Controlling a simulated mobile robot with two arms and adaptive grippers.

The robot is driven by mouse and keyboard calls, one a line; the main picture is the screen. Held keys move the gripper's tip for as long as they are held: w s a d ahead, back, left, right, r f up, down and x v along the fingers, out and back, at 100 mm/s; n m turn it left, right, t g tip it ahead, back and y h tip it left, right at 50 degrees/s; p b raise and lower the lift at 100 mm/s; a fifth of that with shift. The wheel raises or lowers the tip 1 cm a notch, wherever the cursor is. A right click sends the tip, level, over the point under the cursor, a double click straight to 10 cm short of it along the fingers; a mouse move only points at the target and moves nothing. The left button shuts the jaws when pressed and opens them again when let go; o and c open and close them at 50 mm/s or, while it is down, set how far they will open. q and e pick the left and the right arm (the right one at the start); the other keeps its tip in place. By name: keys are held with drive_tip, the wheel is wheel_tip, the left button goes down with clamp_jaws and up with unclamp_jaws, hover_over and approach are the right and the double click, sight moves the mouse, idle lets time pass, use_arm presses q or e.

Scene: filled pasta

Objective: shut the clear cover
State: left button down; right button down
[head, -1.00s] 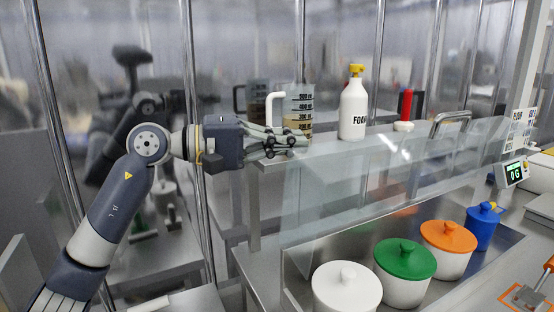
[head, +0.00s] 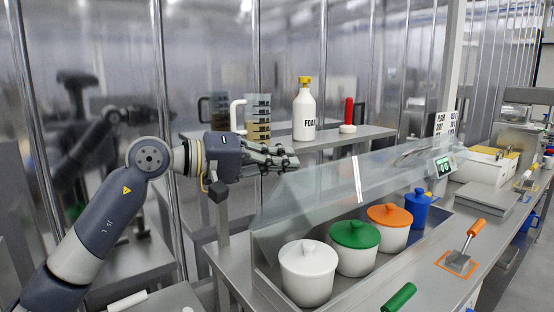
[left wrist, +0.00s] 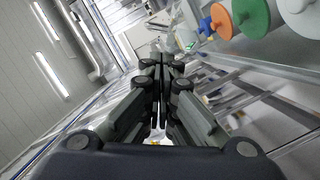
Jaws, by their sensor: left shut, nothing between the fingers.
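The clear cover (head: 310,193) is a see-through tilted pane along the back of the steel well. It slants above and behind the lidded pots, which show uncovered in front of it. A grey handle (head: 415,152) shows towards its far right end. My left gripper (head: 287,159) is shut and empty at the cover's upper left end, just in front of the shelf. I cannot tell whether its fingers touch the pane. In the left wrist view the closed fingers (left wrist: 160,65) point towards the far end of the counter. My right gripper is not in view.
The well holds white (head: 307,272), green (head: 354,246), orange (head: 389,227) and blue (head: 417,209) lidded pots. An orange-handled scraper (head: 468,243) lies on the front counter.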

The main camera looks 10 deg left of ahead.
use_arm(q)
drive_tip(key=shift+w+f, duration=0.1)
drive_tip(key=shift+w, duration=0.05)
drive_tip(key=shift+a, duration=0.1)
drive_tip(key=v, duration=1.2)
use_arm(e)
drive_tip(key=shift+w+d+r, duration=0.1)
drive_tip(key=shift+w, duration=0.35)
